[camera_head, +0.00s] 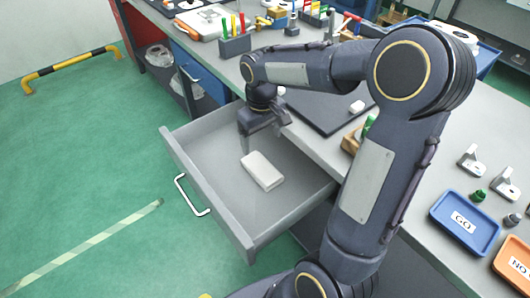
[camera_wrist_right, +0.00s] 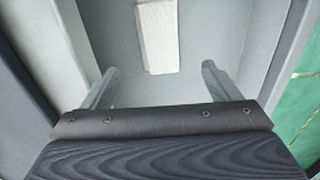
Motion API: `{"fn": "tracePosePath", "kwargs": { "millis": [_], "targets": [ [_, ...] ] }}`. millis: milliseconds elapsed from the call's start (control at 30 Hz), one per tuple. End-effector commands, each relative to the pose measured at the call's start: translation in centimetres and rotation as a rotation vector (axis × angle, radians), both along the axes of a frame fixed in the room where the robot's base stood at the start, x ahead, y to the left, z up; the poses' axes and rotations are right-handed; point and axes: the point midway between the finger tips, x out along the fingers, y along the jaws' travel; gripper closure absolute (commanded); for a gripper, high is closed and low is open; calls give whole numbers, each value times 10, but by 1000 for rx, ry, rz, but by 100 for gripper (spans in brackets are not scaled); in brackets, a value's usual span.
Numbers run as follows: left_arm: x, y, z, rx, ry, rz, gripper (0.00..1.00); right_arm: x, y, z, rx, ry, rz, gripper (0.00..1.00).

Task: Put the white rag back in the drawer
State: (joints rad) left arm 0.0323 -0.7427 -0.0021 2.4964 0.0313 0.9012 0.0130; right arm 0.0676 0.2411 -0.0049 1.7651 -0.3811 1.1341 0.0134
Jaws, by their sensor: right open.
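The white rag (camera_head: 262,171) is a folded, pale block lying flat on the floor of the open grey drawer (camera_head: 206,196). My right gripper (camera_head: 262,140) hangs over the drawer's inner side, beside the rag and apart from it. In the right wrist view the rag (camera_wrist_right: 158,38) lies beyond the two spread fingers (camera_wrist_right: 160,85), with nothing between them. The drawer's inside and side walls (camera_wrist_right: 262,50) fill most of that view. My left gripper is not in view.
The grey workbench (camera_head: 405,178) runs above the drawer, with a dark mat (camera_head: 318,108), a blue GO tray (camera_head: 464,221) and an orange tray (camera_head: 513,262). Metal brackets (camera_head: 472,160) stand near the trays.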

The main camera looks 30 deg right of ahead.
Motion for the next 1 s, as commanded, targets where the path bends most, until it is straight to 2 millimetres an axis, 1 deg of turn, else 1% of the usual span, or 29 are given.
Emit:
{"fn": "tracePosePath", "kwargs": {
  "millis": [67,167,233,333,400,500,600,733,1000],
  "targets": [
    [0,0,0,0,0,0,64,-8,2,8,14,-19,-8,17],
    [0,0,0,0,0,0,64,-31,8,23,52,-68,-32,17],
    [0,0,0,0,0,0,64,-55,16,36,96,-124,-57,17],
    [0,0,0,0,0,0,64,-95,32,48,170,-209,-98,17],
    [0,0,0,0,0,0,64,-121,44,52,221,-271,-128,17],
    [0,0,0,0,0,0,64,-152,61,51,288,-349,-165,17],
    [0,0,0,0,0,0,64,-173,74,46,338,-406,-193,17],
    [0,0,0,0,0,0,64,-187,84,41,375,-446,-213,17],
    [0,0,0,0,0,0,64,-190,87,39,384,-454,-218,17]
  ]
}}
